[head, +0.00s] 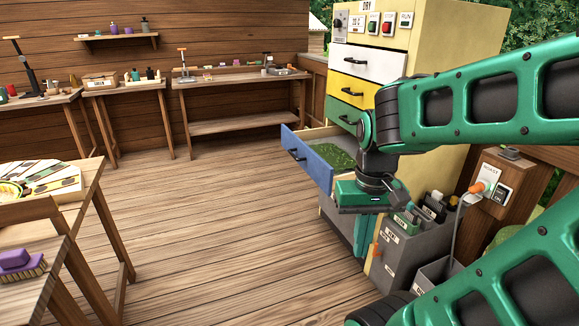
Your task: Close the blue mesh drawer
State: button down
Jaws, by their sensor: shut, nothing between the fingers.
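The blue mesh drawer (308,162) stands pulled out from the yellow cabinet (436,85), with its blue front and dark handle facing left. Green leafy material lies on the light mesh inside it. My gripper (362,197) is at the right part of the drawer, in front of the cabinet. It is shut and empty, and I cannot tell whether it touches the drawer. My wrist and arm hide the drawer's right end and part of the cabinet front.
White, yellow and green drawers above look closed. Grey bins (400,255) stand below right, near an outlet box (493,185) with a cable. A table (75,215) stands at left. The wooden floor (220,220) between is clear.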

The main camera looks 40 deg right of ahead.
aim_at(327, 154)
jog(key=z, duration=0.15)
jog(key=i, duration=0.95)
jog(key=z, duration=0.35)
